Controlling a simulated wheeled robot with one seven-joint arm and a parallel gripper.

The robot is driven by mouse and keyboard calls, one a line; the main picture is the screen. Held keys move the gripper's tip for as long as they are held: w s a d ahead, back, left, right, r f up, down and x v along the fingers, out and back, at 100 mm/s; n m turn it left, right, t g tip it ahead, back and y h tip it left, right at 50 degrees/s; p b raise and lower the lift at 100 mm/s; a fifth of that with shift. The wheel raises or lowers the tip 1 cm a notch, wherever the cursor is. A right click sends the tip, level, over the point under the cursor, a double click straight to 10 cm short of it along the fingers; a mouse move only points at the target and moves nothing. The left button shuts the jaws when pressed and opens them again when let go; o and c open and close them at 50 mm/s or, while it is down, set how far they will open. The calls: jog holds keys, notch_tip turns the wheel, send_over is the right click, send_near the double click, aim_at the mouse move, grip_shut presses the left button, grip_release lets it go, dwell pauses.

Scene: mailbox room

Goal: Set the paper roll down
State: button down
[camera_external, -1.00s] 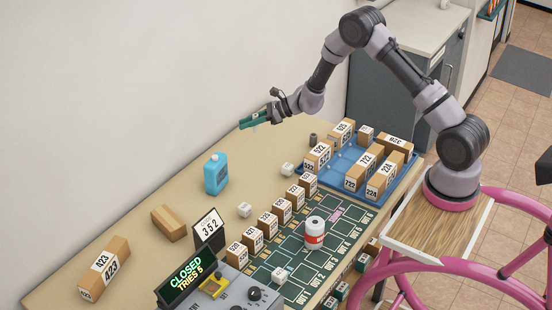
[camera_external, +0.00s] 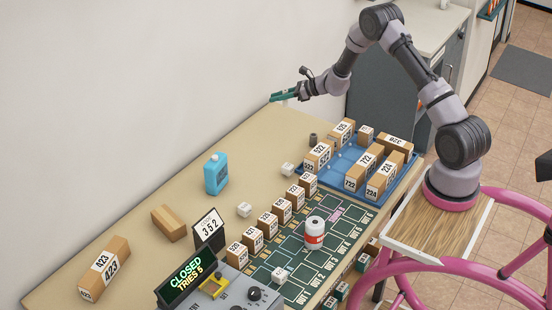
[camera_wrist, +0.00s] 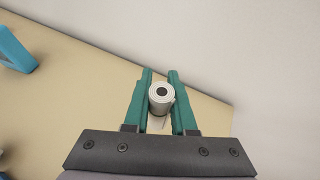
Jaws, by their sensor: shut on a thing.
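A white paper roll (camera_wrist: 161,93) with a dark core sits between the green fingers of my gripper (camera_wrist: 160,72) in the wrist view, its round end facing the camera. My gripper is shut on it. In the external view, my gripper (camera_external: 278,97) is raised over the far end of the tan table (camera_external: 262,142), close to the wall. The roll is mostly hidden behind the fingers there. The wrist view shows tabletop (camera_wrist: 85,95) and wall beyond the roll, with the roll close to the table's edge in the picture.
A blue bottle (camera_external: 216,174) stands near the wall. A blue tray (camera_external: 343,168) of numbered boxes lies at the right, with a small dark cylinder (camera_external: 313,139) beside it. A white-and-red roll-like item (camera_external: 315,233) stands on the green board (camera_external: 300,262). The table between bottle and tray is mostly bare.

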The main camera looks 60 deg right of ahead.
jog(key=d+f, duration=0.1)
jog(key=f, duration=0.1)
jog(key=d+f, duration=0.1)
jog(key=f, duration=0.1)
jog(key=d+f, duration=0.1)
jog(key=f, duration=0.1)
jog(key=shift+s+d, duration=0.1)
jog(key=shift+s, duration=0.1)
jog(key=shift+h, duration=0.3)
jog(key=shift+f, duration=2)
jog(key=c, duration=0.7)
grip_release()
jog(key=shift+f, duration=0.15)
jog(key=shift+c, duration=0.2)
